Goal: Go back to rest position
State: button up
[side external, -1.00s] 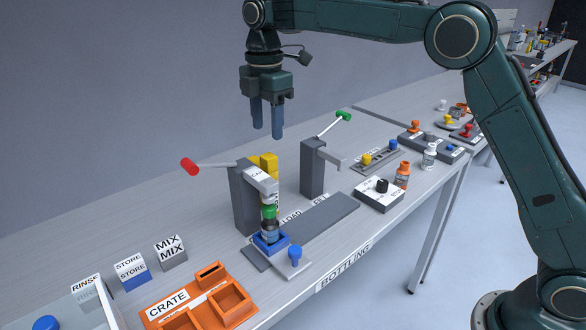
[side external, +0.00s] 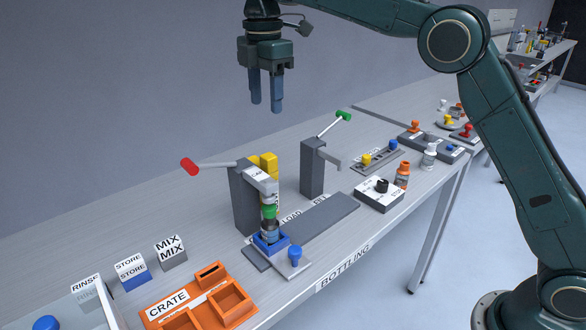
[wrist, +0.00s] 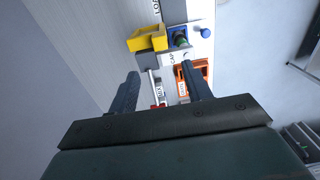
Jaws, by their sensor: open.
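My gripper (side external: 266,108) hangs in the air high above the bottling bench, fingers pointing down. Its two fingers are apart with nothing between them. In the wrist view my gripper (wrist: 162,92) also shows its two fingers apart, with the bench far below.
Below stand a press with a red-tipped lever (side external: 190,166) and another with a green-tipped lever (side external: 344,116). A bottle with a green band (side external: 269,212) stands in a blue holder (side external: 270,248) under the first. An orange crate (side external: 240,313) lies in front. The air around my gripper is clear.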

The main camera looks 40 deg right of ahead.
jog(key=s+d+r+m+t, duration=0.1)
jog(key=s+d+r+m, duration=0.25)
jog(key=s, duration=0.45)
jog(key=s+d+r+m+t, duration=0.2)
jog(key=s+d+m, duration=0.25)
jog(key=s, duration=0.45)
jog(key=s+d+f+m+t, duration=0.1)
jog(key=s+f+m, duration=0.4)
jog(key=s, duration=0.4)
jog(key=s+d+f+m+t, duration=0.1)
jog(key=s+f+m, duration=0.4)
jog(key=s, duration=0.5)
jog(key=shift+d+f+t, duration=0.3)
jog(key=shift+d+f, duration=0.3)
jog(key=shift+d, duration=0.2)
